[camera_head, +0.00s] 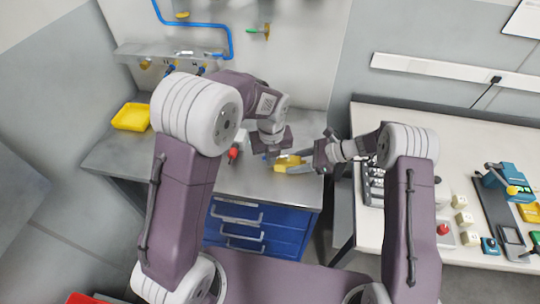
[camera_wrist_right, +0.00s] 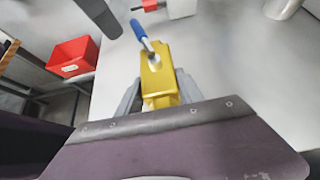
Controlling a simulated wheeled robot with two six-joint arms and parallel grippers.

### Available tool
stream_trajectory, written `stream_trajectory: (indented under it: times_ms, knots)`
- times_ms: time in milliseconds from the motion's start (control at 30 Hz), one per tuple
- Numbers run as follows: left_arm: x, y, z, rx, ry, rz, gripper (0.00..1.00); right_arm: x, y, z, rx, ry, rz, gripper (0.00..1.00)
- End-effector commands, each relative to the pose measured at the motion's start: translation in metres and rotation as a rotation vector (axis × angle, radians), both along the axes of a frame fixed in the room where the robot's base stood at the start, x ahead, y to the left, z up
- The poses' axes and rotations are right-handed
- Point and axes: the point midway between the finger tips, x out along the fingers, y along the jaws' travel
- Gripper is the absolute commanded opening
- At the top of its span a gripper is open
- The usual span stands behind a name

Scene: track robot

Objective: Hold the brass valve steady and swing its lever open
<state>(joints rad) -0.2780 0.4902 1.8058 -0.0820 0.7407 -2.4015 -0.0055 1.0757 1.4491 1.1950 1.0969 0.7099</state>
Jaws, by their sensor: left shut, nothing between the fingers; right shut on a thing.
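The brass valve (camera_head: 286,161) shows yellow near the right end of the grey bench. In the right wrist view the valve (camera_wrist_right: 158,82) has a lever with a blue handle (camera_wrist_right: 139,30). The lever points away from my right gripper, leaning slightly left of the valve body. My right gripper (camera_head: 306,166) is shut on the valve; its grey fingers (camera_wrist_right: 157,97) flank the body in the wrist view. My left gripper (camera_head: 271,156) is shut and empty, close beside the valve's left end. Its fingertips are small here; I cannot tell whether they touch the lever.
A red part (camera_head: 233,153) sits on the bench left of the valve. A yellow bin (camera_head: 131,117) stands at the bench's far left. Blue drawers (camera_head: 235,225) are below. A white table (camera_head: 455,135) with several devices is to the right. The bench's left half is mostly clear.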

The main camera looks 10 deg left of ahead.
Motion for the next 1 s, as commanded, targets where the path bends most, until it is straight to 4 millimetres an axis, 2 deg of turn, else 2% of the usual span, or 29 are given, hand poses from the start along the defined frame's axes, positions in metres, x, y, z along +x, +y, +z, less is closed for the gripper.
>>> stream_trajectory:
  times_ms: [100,300,500,833,1000]
  knots:
    - [-0.026,-0.006,0.018,-0.001,-0.003,-0.004,0.0,0.001,-0.002,-0.003,-0.008,0.0,-0.006,0.0]
    - [-0.029,-0.007,0.075,-0.002,-0.007,-0.001,0.0,0.001,-0.002,-0.003,-0.009,-0.001,-0.007,0.0]
    - [-0.033,-0.007,0.108,-0.001,-0.004,-0.001,0.0,0.002,-0.002,-0.003,-0.009,-0.002,-0.008,0.0]
    - [-0.032,-0.001,0.12,-0.004,-0.009,-0.052,0.0,0.002,-0.002,-0.003,-0.009,-0.003,-0.009,0.0]
    - [-0.032,-0.001,0.114,-0.003,-0.006,-0.056,0.0,0.002,-0.002,-0.003,-0.009,-0.003,-0.01,0.0]
